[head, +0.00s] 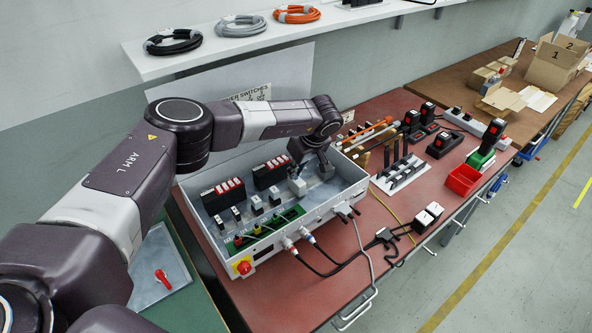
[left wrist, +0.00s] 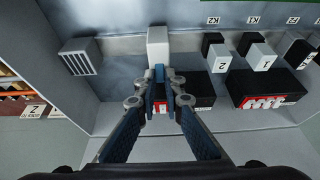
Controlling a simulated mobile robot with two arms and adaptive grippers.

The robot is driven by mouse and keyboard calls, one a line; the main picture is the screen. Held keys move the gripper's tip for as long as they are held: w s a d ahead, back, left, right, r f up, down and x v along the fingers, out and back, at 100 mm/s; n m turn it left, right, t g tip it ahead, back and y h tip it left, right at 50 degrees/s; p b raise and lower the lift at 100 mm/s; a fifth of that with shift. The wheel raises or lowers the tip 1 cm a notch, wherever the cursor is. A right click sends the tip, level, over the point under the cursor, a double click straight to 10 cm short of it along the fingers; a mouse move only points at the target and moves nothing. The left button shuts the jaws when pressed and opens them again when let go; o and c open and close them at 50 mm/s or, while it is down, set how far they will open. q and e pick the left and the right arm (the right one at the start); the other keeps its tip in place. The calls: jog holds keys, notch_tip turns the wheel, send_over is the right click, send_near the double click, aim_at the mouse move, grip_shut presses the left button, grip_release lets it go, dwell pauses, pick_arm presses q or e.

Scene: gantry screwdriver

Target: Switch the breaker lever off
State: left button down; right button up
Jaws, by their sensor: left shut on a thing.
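A red lever handle (head: 162,279) sits on a grey panel (head: 150,262) at the lower left in the head view, well apart from my left gripper. My left gripper (head: 296,174) is inside the open grey control box, at its right part. In the left wrist view its fingertips (left wrist: 158,74) are closed together at the end of a pale grey block (left wrist: 157,45); it appears shut on this block. Black breaker modules with red and white fronts stand in the box, one (head: 222,196) at the left and one (head: 272,172) nearer the middle. My right gripper is not in view.
The grey box wall (head: 310,218) surrounds the modules. A red and yellow rotary switch (head: 242,267) is on its front. Cables run from the box across the red bench. A tool rack (head: 400,175) and a red bin (head: 464,180) stand to the right. A shelf (head: 225,45) hangs above.

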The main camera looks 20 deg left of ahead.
pick_arm(q)
jog(key=shift+d, duration=0.1)
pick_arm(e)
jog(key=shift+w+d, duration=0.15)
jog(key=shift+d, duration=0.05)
pick_arm(q)
jog(key=shift+d+t+y, duration=0.15)
jog(key=shift+t+y, duration=0.15)
jog(key=shift+y, duration=0.2)
jog(key=shift+s+d+f+t+y+b, duration=0.15)
jog(key=shift+d+t+y+b, duration=0.1)
jog(key=shift+t+y+b, duration=0.3)
jog(key=shift+s+d+f+t+y+b, duration=0.1)
jog(key=shift+d+t+y+b, duration=0.1)
jog(key=shift+y+b, duration=0.35)
jog(key=shift+s+d+t+y+b, duration=0.15)
jog(key=shift+y+b, duration=0.25)
jog(key=shift+b, duration=0.2)
jog(key=shift+s+d+t+y+b, duration=0.25)
jog(key=shift+t+y+b, duration=0.35)
jog(key=shift+y+b, duration=0.55)
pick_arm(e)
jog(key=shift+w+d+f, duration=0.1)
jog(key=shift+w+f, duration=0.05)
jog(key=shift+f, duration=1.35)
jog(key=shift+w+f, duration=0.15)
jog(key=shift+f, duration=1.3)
